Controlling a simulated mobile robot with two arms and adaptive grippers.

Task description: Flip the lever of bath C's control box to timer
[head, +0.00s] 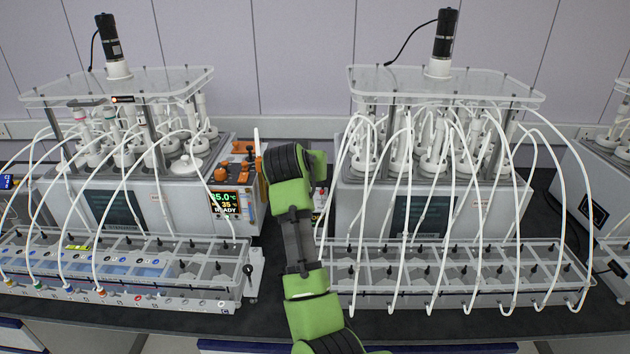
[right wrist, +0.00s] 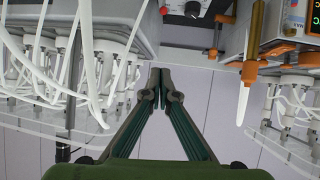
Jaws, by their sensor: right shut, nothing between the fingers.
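A control box (right wrist: 205,8) with a red part and a black knob shows at the top edge of the right wrist view, which is upside down. In the head view a narrow part of the box (head: 320,196) shows between my arm and the right-hand bath (head: 370,212). No letter C is readable, and I cannot make out the lever position. My right gripper (right wrist: 160,76) is shut and empty, pointing toward the wall and apart from the box. In the head view my arm hides it. My left gripper is not in view.
Clear trays (head: 345,300) with black valves stand in front of both baths. White tubes (head: 408,180) arch over the right-hand bath, close to my arm.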

